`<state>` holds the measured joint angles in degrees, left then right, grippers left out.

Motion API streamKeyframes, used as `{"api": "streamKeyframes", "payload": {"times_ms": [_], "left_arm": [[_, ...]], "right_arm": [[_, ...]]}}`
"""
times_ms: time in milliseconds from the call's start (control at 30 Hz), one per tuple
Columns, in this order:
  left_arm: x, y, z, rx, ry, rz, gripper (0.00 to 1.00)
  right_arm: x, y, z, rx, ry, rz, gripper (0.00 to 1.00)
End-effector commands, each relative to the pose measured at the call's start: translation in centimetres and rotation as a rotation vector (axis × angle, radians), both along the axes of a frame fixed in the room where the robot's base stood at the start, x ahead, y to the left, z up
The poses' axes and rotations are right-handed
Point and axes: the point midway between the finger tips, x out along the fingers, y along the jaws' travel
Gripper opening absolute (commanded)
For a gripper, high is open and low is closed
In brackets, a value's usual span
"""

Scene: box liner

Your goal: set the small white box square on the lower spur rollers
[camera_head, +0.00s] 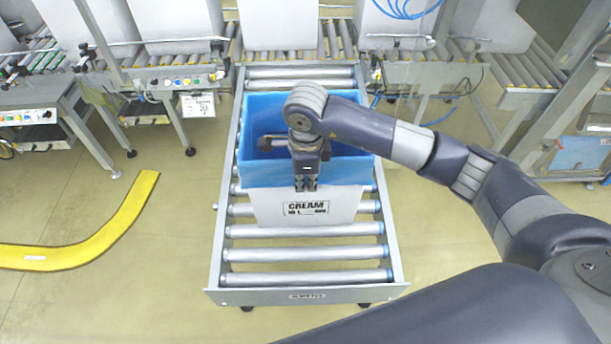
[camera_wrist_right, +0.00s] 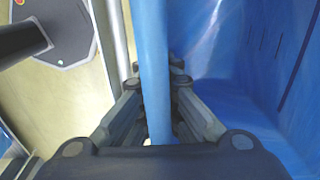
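The small white box (camera_head: 285,211) with the black "CREAM" print is over the middle of the spur rollers (camera_head: 305,255). A blue liner (camera_head: 262,173) fills it and covers its upper walls. Its front face looks nearly in line with the rollers; I cannot tell whether its whole base rests on them. My right gripper (camera_head: 307,186) points down at the middle of the near wall. In the right wrist view my right gripper's fingers (camera_wrist_right: 160,80) close in on both sides of the blue-covered wall (camera_wrist_right: 154,45). My left gripper is not in view.
Several bare rollers lie in front of the box, up to the spur's front end plate (camera_head: 305,296). Metal side rails (camera_head: 222,225) flank them. Larger white boxes (camera_head: 280,25) stand on the conveyor behind. A yellow floor strip (camera_head: 100,235) curves at the left.

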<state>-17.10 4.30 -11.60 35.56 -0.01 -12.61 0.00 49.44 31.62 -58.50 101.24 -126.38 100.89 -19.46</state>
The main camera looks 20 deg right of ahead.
Motion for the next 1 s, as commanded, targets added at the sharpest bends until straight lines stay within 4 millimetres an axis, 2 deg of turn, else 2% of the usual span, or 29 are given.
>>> {"api": "streamKeyframes", "payload": {"times_ms": [267, 767, 833, 1000], "left_arm": [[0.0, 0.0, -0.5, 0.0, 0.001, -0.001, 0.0], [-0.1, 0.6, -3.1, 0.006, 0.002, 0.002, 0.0], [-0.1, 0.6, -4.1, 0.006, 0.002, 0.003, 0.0], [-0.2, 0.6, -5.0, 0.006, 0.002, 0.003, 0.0]], "right_arm": [[0.2, 0.1, -1.0, 0.002, -0.004, -0.023, 0.0], [0.1, 0.1, -6.4, 0.002, -0.003, -0.021, 0.0], [0.2, 0.0, -7.3, 0.001, -0.005, -0.02, 0.0], [0.2, 0.0, -8.3, 0.001, -0.005, -0.02, 0.0]]}}
